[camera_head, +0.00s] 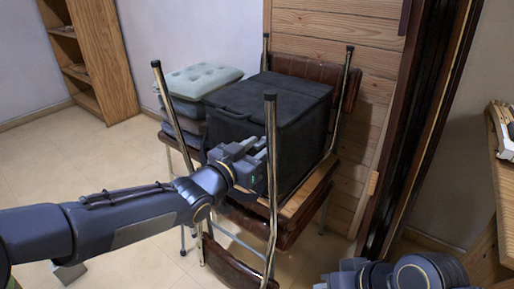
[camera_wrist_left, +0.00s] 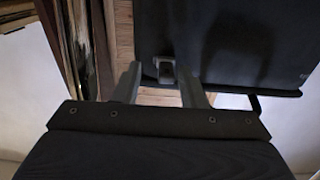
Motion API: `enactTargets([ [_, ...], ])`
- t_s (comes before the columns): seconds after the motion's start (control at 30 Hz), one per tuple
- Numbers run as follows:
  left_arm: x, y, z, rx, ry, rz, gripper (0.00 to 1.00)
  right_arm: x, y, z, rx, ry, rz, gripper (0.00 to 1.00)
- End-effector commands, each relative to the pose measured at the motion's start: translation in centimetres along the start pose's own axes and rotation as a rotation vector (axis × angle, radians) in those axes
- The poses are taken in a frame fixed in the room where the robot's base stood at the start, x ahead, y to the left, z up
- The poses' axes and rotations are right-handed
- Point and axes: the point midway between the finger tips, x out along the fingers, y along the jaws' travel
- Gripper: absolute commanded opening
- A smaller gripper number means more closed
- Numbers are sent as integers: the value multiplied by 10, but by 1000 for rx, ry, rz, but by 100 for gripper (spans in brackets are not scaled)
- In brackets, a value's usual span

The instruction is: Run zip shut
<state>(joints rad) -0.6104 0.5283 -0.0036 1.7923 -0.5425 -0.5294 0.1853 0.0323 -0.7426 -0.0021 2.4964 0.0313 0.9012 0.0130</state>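A black box-shaped case (camera_head: 285,98) with a closed-looking lid sits on a chair. In the left wrist view the case (camera_wrist_left: 225,40) fills the upper right, with a small grey pull or latch (camera_wrist_left: 166,72) at its edge. My left gripper (camera_head: 256,150) is at the front of the case. In the left wrist view its two fingers (camera_wrist_left: 161,88) are apart, with the grey pull between and just beyond them; I see no grip on it. Part of my right arm shows at the bottom right, its fingers not clear. The zip line cannot be made out.
The chair's metal legs (camera_head: 271,180) stand up close beside my left gripper. Stacked cushions (camera_head: 203,80) lie behind left. A wooden shelf (camera_head: 100,50) is far left, a dark door frame (camera_head: 415,130) right. Floor at left is clear.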

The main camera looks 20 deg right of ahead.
Motion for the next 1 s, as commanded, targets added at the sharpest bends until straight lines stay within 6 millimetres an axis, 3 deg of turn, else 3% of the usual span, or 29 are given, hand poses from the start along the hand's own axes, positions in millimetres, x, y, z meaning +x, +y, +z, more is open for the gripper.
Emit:
enactTargets([
  [0.17,-8,-1,-2,0,1,-3,37,-2,-1,-1,0,0,0,0],
  [0.6,-73,0,-1,-1,0,-1,37,-13,-6,-7,0,0,0,0],
  [1.0,-78,1,0,0,0,1,37,-13,-6,-7,0,0,0,0],
])
